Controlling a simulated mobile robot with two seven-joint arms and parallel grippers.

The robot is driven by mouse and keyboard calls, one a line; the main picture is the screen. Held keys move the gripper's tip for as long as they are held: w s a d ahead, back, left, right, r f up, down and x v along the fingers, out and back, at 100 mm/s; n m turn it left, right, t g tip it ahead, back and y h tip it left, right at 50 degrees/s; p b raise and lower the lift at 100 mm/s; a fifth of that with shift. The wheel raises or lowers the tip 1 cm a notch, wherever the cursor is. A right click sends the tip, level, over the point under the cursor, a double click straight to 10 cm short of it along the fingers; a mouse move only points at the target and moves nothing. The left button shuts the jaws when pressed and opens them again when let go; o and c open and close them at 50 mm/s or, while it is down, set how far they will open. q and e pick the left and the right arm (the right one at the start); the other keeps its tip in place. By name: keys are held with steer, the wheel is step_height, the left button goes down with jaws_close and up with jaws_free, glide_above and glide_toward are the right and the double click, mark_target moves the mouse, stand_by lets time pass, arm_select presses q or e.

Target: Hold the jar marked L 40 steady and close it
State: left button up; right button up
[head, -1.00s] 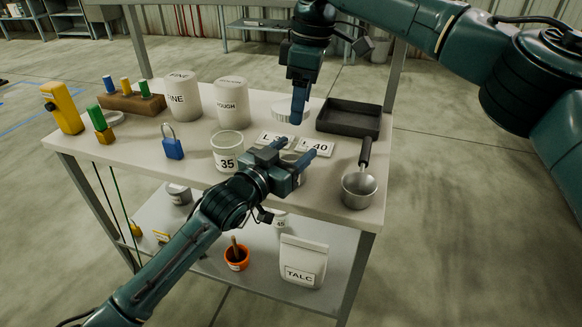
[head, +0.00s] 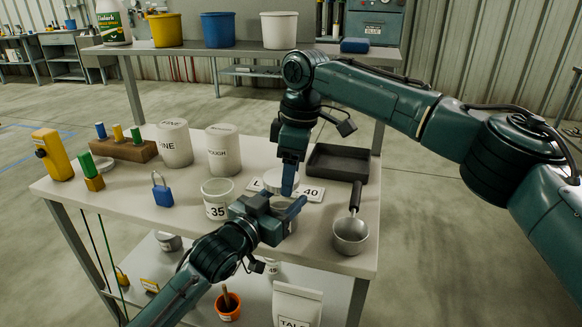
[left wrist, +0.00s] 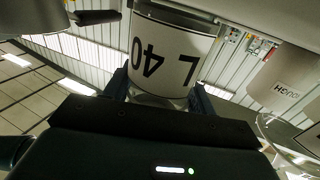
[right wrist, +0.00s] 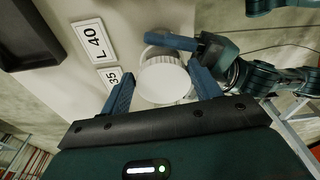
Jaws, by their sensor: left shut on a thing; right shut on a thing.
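The jar marked L 40 (left wrist: 165,58) shows upside down in the left wrist view, between my left fingers. In the head view the jar (head: 287,217) stands near the table's front, partly hidden by my left gripper (head: 280,207), which is shut on it. My right gripper (head: 286,178) is shut on a round white lid (head: 272,181) over the jar area. In the right wrist view the lid (right wrist: 164,80) sits between the fingers and mostly hides what is beneath. I cannot tell whether it touches the jar rim.
The jar marked 35 (head: 216,200) stands just left of my left gripper. A steel pan (head: 350,236) and black tray (head: 338,162) are at the right. The L 40 label (head: 312,193) lies behind the jar. A blue padlock (head: 162,190) and two white canisters stand left.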

steer(key=shift+f, duration=0.1)
steer(key=shift+f, duration=0.8)
steer(key=shift+f, duration=0.55)
arm_select(q)
jaws_close()
arm_select(e)
steer(key=m, duration=0.4)
steer(key=s+m, duration=0.1)
steer(key=m, duration=0.1)
steer(key=shift+a+m+t, duration=0.25)
steer(key=shift+m+t, duration=0.05)
steer(key=shift+t, duration=0.1)
